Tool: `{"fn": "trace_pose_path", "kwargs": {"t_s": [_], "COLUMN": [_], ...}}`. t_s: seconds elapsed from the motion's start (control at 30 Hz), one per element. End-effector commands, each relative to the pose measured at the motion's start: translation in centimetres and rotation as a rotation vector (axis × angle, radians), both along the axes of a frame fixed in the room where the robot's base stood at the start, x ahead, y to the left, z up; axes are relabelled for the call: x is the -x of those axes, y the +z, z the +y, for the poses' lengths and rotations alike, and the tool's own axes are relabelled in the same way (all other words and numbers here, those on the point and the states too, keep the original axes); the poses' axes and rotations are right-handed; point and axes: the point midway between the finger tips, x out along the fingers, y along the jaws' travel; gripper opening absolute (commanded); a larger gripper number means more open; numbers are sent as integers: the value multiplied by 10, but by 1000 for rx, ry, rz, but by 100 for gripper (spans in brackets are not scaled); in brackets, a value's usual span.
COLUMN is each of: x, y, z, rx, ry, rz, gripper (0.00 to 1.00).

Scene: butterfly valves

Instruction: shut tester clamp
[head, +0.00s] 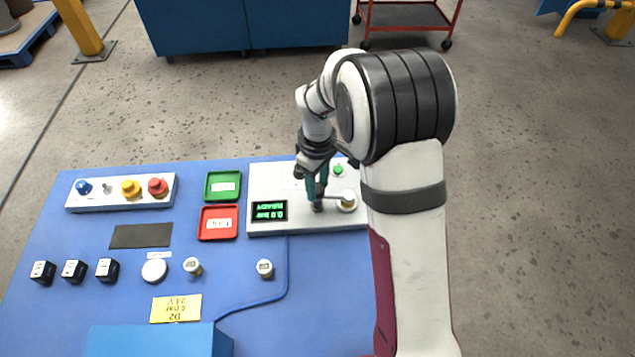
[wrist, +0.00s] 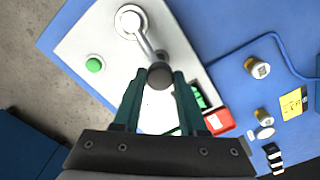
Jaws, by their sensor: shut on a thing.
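The white tester box (head: 262,180) stands at the back right of the blue bench, with a small lit screen (head: 269,210) and a green button (head: 338,169). Its clamp has a round pivot (head: 346,203), and a metal lever (wrist: 146,45) runs from it to a dark round knob (wrist: 160,76). My gripper (head: 317,196) points down at the lever's end. In the wrist view its two teal fingers (wrist: 160,84) stand on either side of the knob and are shut on it. Part of the tester is hidden behind my arm in the head view.
A green tray (head: 223,174) and a red tray (head: 218,237) lie left of the tester. Small valves (head: 193,266) (head: 265,268), a white disc (head: 154,270), black blocks (head: 74,270) and a yellow label (head: 175,308) sit nearer. A button strip (head: 93,201) stands at back left.

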Motion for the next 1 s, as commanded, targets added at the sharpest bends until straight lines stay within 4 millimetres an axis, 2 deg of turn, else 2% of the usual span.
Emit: {"fn": "trace_pose_path", "kwargs": {"t_s": [0.3,0.87,0.9,1.0], "x": [-1,-1,-1,-1], "y": [1,1,1,1], "z": [0,1,1,0], "rx": [-1,-1,-1,-1], "ry": [112,138,138,138], "rz": [-3,-3,-3,-2], "gripper": [0,0,49,67]}}
